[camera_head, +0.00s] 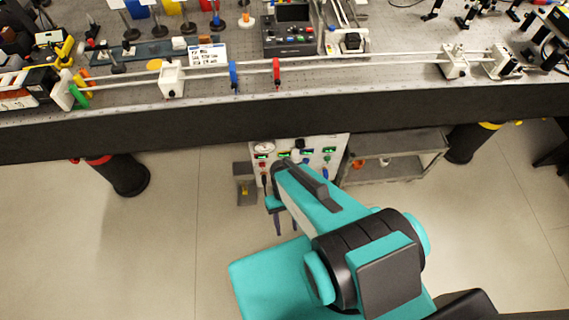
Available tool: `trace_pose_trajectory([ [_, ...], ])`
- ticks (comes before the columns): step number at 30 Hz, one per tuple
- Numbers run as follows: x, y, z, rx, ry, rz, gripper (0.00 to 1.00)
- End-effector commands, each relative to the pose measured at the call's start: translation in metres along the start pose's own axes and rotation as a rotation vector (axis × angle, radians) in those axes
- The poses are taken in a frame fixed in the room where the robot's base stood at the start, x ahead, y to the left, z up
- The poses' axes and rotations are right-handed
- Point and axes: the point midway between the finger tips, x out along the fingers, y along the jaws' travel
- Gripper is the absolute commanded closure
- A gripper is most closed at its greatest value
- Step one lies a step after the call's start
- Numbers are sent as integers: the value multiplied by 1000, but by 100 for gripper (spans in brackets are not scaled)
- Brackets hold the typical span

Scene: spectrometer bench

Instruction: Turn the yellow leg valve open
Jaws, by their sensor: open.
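The yellow leg valve (490,125) shows as a small yellow part at the top of the black right table leg (468,143), just under the bench edge. The bench hides part of it, so I cannot tell its handle position. My gripper (279,228) is low in front of the white control panel, left of the valve and well apart from it. My teal arm partly covers it; it is open, and I see nothing held in it.
The optical bench (330,112) spans the view. The left black leg (125,175) has a red part (98,160).

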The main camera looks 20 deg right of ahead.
Motion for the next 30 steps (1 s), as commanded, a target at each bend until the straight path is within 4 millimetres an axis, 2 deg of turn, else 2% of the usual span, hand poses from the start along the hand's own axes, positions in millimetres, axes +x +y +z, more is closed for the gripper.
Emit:
trace_pose_trajectory([
  [1, -15, 1, 8, 2, 2, 10, 58],
  [13, -61, 14, 36, 14, 15, 88, 58],
  [18, -68, 18, 39, 17, 19, 105, 58],
  [28, -68, 19, 39, 17, 20, 108, 58],
  [29, -68, 19, 39, 17, 20, 108, 59],
  [30, -68, 19, 39, 17, 20, 108, 66],
])
